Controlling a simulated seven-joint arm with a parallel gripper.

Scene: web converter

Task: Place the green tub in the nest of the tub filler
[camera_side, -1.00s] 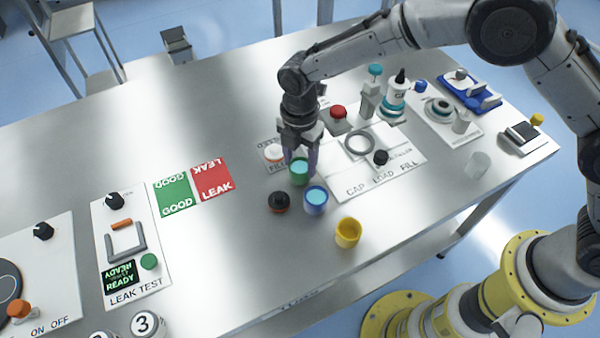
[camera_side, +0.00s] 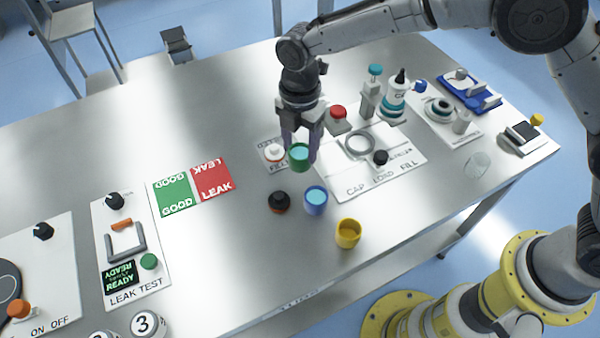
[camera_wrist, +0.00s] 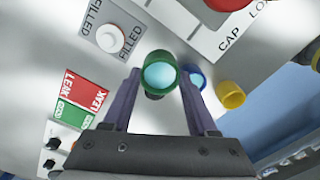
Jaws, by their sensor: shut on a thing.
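The green tub (camera_side: 299,157) with light blue inside is held between the fingers of my gripper (camera_side: 301,150), above the table. In the wrist view the green tub (camera_wrist: 158,74) sits between the two purple fingertips of my gripper (camera_wrist: 158,88). The tub filler's white plate (camera_side: 372,165), marked CAP, LOAD and FILL, lies just right of my gripper. On it a grey ring (camera_side: 360,143), which looks like the nest, stands empty. The filler plate also shows in the wrist view (camera_wrist: 200,30) at the top right.
A white button (camera_side: 274,152) is left of my gripper. A dispenser (camera_side: 370,95) and red button (camera_side: 338,112) stand behind the ring.

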